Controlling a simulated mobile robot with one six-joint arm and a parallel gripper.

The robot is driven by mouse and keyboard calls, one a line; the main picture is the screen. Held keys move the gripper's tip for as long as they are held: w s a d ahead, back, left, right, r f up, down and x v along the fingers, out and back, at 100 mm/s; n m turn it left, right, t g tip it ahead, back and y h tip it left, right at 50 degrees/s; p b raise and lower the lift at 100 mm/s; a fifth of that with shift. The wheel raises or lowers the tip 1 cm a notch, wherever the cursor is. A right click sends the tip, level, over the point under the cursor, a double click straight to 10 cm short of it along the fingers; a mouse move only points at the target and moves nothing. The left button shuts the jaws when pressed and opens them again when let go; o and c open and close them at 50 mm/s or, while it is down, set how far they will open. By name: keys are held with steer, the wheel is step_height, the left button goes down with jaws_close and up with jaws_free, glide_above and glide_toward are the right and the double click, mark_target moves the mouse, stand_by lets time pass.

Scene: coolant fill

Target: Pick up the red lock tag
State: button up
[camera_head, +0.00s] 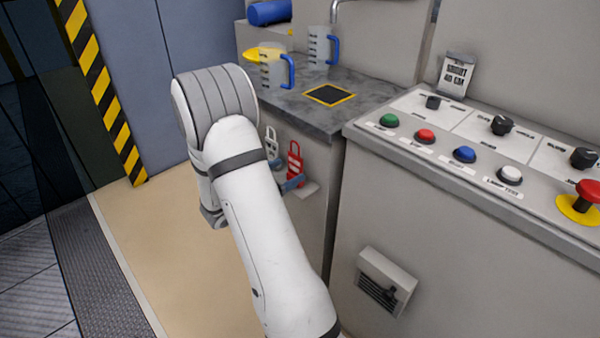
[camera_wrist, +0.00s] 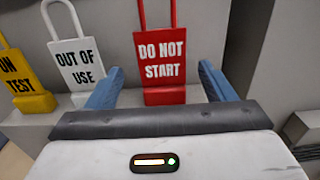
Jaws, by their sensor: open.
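The red lock tag (camera_wrist: 160,58), lettered "DO NOT START" and with a red shackle on top, stands upright in a red base on a light ledge in the wrist view. It also shows in the head view (camera_head: 294,165), just right of my arm. My gripper (camera_wrist: 160,84) is open, with one blue finger on each side of the tag's lower part. Clear gaps show between the fingers and the tag. In the head view, my arm hides most of the gripper.
A white "OUT OF USE" tag (camera_wrist: 80,58) stands close left of the red one, near my left finger. A yellow tag (camera_wrist: 22,78) is farther left. A grey wall is behind them. The control panel (camera_head: 470,150) and counter (camera_head: 345,110) stand nearby.

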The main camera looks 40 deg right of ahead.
steer(key=shift+d, duration=1.2)
steer(key=c, duration=1.1)
